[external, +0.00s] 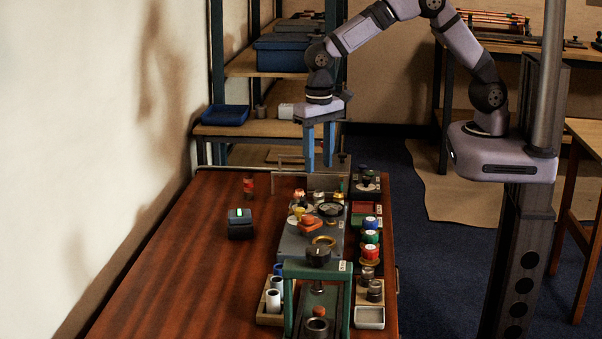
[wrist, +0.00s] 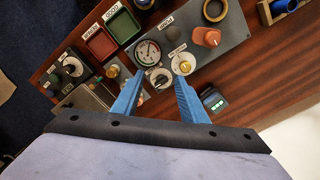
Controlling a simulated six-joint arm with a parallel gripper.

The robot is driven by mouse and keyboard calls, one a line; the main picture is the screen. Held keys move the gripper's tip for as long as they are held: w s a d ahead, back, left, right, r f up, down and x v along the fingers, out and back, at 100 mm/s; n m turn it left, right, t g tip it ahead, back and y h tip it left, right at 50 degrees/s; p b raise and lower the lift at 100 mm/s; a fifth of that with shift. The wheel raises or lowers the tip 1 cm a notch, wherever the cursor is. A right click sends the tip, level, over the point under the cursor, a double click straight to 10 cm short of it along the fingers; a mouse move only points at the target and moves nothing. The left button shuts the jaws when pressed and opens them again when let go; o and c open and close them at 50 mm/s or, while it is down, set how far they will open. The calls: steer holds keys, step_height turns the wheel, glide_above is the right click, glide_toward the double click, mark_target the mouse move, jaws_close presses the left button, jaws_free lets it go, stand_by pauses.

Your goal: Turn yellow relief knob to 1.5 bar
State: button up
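The yellow relief knob (wrist: 184,66) sits on a pale round dial on the grey panel (wrist: 226,52). It shows small in the external view (external: 299,211). A round white-faced gauge (wrist: 147,52) is beside it; its reading is too small to tell. A black knob (wrist: 160,78) on a white dial lies between the gauge and the yellow knob. My gripper (external: 319,167) points down above the far end of the panel, clear of it. Its blue fingers are apart and empty. In the wrist view the fingertips (wrist: 160,80) frame the black knob, with the yellow knob just past the right fingertip.
A green frame (external: 318,271) stands at the near end. A small dark box (external: 240,230) sits left; the table's left side is mostly clear.

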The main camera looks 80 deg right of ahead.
mark_target(300, 208)
steer(key=w+a+f+m, duration=0.1)
steer(key=w+a+f, duration=0.1)
steer(key=a, duration=0.1)
steer(key=w+a+f+m, duration=0.1)
steer(key=w, duration=0.1)
steer(key=shift+a+m+b, duration=0.3)
steer(key=shift+f+p, duration=0.7)
steer(key=shift+f, duration=2.95)
jaws_close()
